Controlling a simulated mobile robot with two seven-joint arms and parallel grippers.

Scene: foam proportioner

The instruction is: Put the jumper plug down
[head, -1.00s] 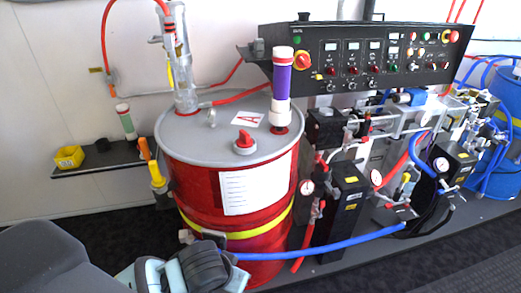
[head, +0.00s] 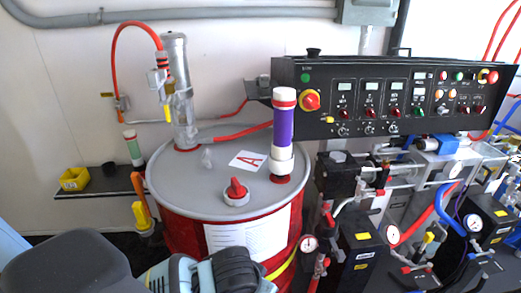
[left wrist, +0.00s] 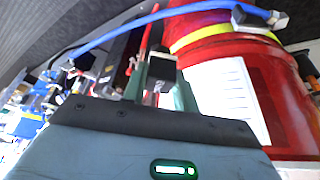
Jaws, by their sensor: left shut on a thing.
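My left gripper (left wrist: 161,92) shows in the left wrist view with its two greenish fingers close together. It is shut on a small dark block with a pale edge (left wrist: 162,68), which I take to be the jumper plug. Its lower part is hidden between the fingers. The gripper is in front of the red drum (left wrist: 222,55), apart from it as far as I can tell. In the head view only dark and light-blue parts of my left arm show at the bottom edge; the fingertips and plug are out of sight. My right gripper is not in view.
The red drum's grey lid (head: 212,182) carries a red cap (head: 236,189) and a purple cylinder (head: 282,130). A black control panel (head: 380,97) stands behind, above pumps and hoses.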

